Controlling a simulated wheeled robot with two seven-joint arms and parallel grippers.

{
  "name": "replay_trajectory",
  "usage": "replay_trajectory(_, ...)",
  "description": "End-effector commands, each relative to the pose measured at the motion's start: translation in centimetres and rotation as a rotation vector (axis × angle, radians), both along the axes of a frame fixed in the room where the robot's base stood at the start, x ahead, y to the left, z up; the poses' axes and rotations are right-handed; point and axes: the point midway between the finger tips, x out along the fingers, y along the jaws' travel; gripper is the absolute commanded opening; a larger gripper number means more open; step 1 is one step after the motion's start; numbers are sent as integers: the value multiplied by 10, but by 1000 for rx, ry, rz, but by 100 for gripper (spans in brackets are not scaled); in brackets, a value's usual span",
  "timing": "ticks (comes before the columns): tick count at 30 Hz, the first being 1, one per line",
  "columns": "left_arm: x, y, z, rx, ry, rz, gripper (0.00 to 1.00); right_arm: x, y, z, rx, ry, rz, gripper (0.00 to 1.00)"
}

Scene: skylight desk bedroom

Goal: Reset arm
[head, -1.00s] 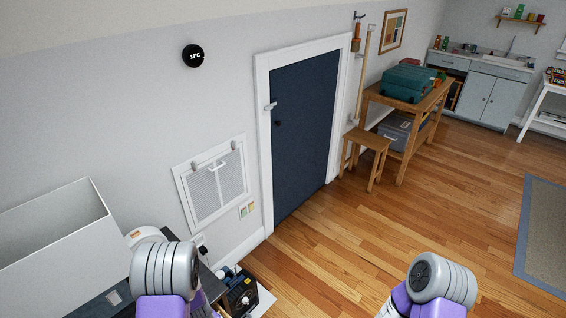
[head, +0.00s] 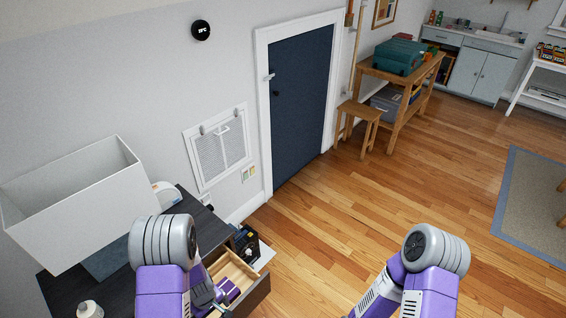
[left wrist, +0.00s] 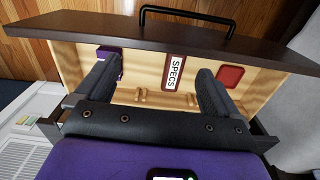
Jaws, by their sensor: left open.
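My left gripper (left wrist: 155,76) is open in the left wrist view, its two dark fingers spread wide with nothing between them. It is over an open wooden drawer (left wrist: 145,95) with a dark front and a black bar handle (left wrist: 187,14). In the head view my left arm comes in at the lower left, above the same drawer (head: 258,291) at the dark desk's right end. My right arm (head: 425,265) is at the lower right over the floor; its gripper is out of view.
The drawer holds a SPECS label (left wrist: 174,72), a red item (left wrist: 230,76) and a purple item (left wrist: 109,60). A white box (head: 75,205) and a white bottle (head: 90,309) stand on the desk (head: 60,290). The wooden floor (head: 330,240) to the right is open.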

Motion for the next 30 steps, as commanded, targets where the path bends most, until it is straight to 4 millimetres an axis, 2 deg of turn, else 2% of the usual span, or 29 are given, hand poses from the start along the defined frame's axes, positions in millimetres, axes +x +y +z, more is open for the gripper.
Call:
replay_trajectory(1,-12,-4,-8,-11,15,-33,95,1,0,0,0,-2,0,38)
replay_trajectory(6,-39,-23,-25,-53,25,-167,95,2,0,0,0,-5,-1,38)
replay_trajectory(12,-70,-57,-37,-143,-3,-340,95,1,0,0,0,-3,0,38)
replay_trajectory(16,-88,-88,-37,-229,-59,-459,95,1,0,0,0,-3,0,38)
replay_trajectory(20,-101,-126,-27,-338,-159,-575,95,1,0,0,0,-4,-1,38)
replay_trajectory(22,-98,-126,-47,-331,-165,-581,95,2,0,-20,0,-5,-1,38)
replay_trajectory(30,-98,-125,-102,-328,-162,-579,95,2,0,-75,-1,-3,-1,38)
